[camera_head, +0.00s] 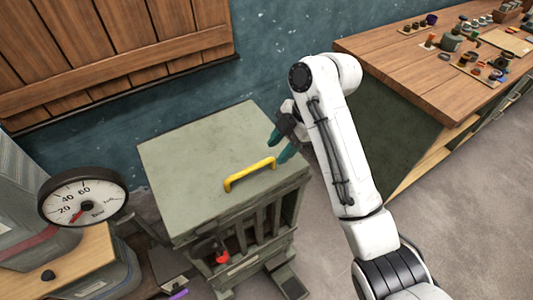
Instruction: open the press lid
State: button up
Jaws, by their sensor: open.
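The press is a grey-green box with a slatted front, and its flat lid (190,150) lies level on top and looks closed. A yellow bar handle (249,174) stands near the lid's front right edge. My gripper (279,145) is open, with teal fingers, above the right part of the lid and just right of and behind the handle. It holds nothing. I cannot tell how high the fingers are above the lid. A red part (221,258) shows low on the press front.
A round dial gauge (83,200) stands left of the press. A wooden workbench (400,62) with small items on it is at the right. A wooden shutter (110,45) hangs on the teal wall behind. Grey floor is clear at the lower right.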

notch_tip(320, 180, up, 3)
jog(key=w+n, duration=0.1)
jog(key=b, duration=0.3)
send_over(256, 165)
jog(key=d, duration=0.3)
jog(key=f, duration=0.6)
jog(key=shift+w+a, duration=0.1)
jog(key=shift+a, duration=0.15)
jog(key=shift+p+x, duration=0.5)
jog(key=shift+x, duration=1.45)
grip_shut()
